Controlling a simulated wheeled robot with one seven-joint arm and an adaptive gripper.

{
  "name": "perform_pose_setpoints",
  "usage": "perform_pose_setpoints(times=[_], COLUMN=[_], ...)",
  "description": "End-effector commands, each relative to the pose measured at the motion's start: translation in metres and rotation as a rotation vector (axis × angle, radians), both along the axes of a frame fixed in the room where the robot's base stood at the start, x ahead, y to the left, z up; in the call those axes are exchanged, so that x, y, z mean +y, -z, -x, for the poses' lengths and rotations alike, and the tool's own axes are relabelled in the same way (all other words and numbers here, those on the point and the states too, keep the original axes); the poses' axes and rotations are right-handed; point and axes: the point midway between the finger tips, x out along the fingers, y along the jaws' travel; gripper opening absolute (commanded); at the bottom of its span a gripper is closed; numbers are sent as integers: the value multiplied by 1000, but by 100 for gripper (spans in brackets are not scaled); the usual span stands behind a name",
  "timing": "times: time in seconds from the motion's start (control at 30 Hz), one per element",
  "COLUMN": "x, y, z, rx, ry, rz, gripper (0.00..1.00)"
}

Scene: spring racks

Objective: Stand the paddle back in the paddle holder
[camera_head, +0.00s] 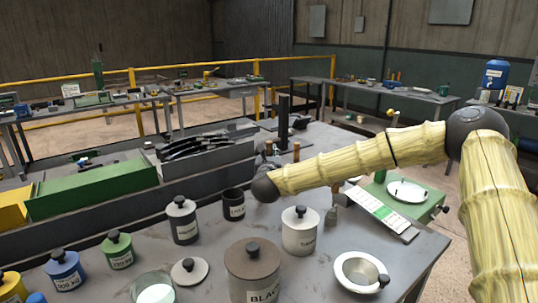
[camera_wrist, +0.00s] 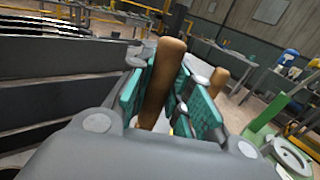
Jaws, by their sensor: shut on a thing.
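My gripper (camera_wrist: 168,100) has teal-lined fingers that are shut on the brown wooden handle of the paddle (camera_wrist: 162,75). The handle stands slightly tilted between the pads, and its lower end is hidden by the gripper. A second brown handle (camera_wrist: 216,84) stands to the right of the fingers in the wrist view. I cannot clearly make out the paddle holder.
A green scale (camera_head: 428,207) is at the right. A rack with dark springs (camera_head: 195,145) lies to the left, and a black post (camera_head: 284,122) rises behind.

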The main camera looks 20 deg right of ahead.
Motion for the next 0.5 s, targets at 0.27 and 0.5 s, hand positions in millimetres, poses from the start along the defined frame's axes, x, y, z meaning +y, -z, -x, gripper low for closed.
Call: perform_pose_setpoints(times=[0.27, 0.5], x=[0, 0], y=[5, 8], z=[0, 0], rx=[0, 0], ry=[0, 0], rz=[0, 0], gripper=[0, 0])
